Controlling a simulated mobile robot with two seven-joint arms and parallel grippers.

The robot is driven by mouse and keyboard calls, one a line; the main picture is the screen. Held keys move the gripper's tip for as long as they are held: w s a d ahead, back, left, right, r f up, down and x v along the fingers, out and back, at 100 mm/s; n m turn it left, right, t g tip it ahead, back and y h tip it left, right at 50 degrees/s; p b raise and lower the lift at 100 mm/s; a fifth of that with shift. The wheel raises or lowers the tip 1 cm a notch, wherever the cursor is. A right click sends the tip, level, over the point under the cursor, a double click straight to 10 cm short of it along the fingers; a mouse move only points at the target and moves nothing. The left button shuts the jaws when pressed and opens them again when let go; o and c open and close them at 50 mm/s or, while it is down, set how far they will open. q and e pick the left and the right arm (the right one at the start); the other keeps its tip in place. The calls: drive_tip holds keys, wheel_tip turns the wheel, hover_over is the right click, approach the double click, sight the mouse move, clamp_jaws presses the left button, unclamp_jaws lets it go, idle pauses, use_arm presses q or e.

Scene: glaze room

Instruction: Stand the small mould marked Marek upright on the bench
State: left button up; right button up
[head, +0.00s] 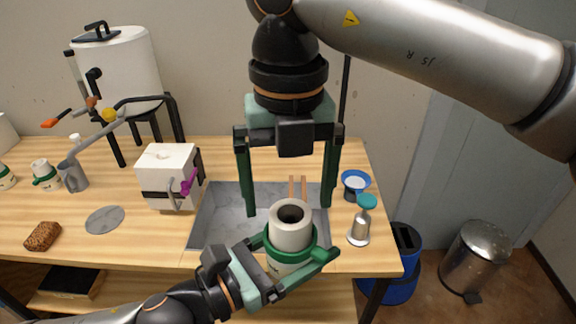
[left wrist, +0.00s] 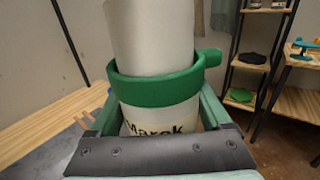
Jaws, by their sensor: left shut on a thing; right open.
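The small mould marked Marek (head: 291,221) is a white cylinder with an open round top and a green band with a side tab. The left wrist view shows its black "Marek" lettering (left wrist: 160,128) the right way up below the band. My left gripper (head: 292,252) is shut on the mould, which is about upright at the front edge of the bench (head: 352,260). Its base is hidden, so I cannot tell whether it touches anything. My right gripper (head: 288,207) is open and empty, pointing down above and behind the mould.
A grey metal tray (head: 205,218) lies behind the mould. A white block (head: 166,172), grey disc (head: 105,220) and brown sponge (head: 42,237) are left. Bare wood lies between disc and tray.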

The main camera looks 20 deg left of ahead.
sight(290, 250)
use_arm(q)
drive_tip(key=shift+r, duration=0.1)
use_arm(e)
wheel_tip(290, 250, down, 8)
drive_tip(key=shift+r, duration=0.1)
drive_tip(key=shift+s+a, duration=0.1)
drive_tip(key=shift+a, duration=0.05)
drive_tip(key=c, duration=1.3)
use_arm(q)
drive_tip(key=o, duration=1.3)
use_arm(e)
drive_tip(key=shift+c, duration=0.6)
use_arm(q)
drive_tip(key=shift+o, duration=1.2)
